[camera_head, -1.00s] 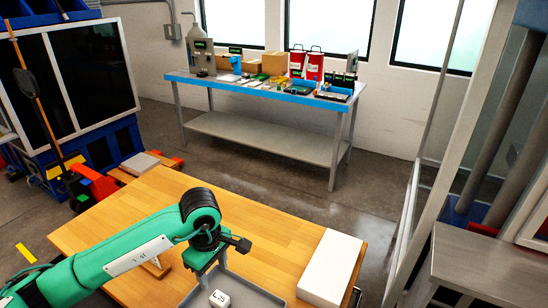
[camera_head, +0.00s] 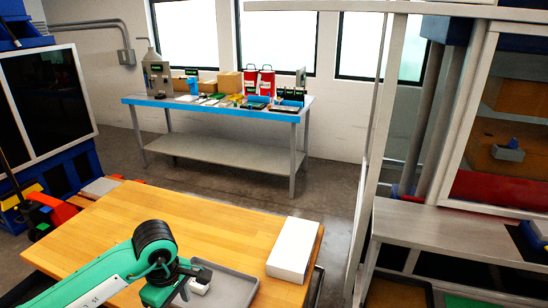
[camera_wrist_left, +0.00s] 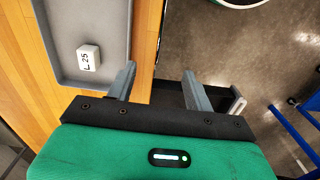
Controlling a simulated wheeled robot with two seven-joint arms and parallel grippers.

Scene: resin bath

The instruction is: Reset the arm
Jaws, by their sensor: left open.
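My left gripper (camera_head: 172,292) is low at the bottom of the head view, beside the grey tray (camera_head: 243,284) on the wooden table. Its fingertips are partly hidden by the wrist there. In the left wrist view the two grey fingers (camera_wrist_left: 158,84) stand apart with nothing between them. A small white block marked "L 25" (camera_wrist_left: 88,58) lies in the tray, left of the fingers and apart from them. The block also shows in the head view (camera_head: 201,284), partly covered by my wrist. My right gripper is in neither view.
The wooden table (camera_head: 150,207) is bare left of the tray, and a white box (camera_head: 293,249) stands on its right side. A blue-edged workbench (camera_head: 215,106) with several items is at the back. A framed cabinet with a grey ledge (camera_head: 430,225) stands at right.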

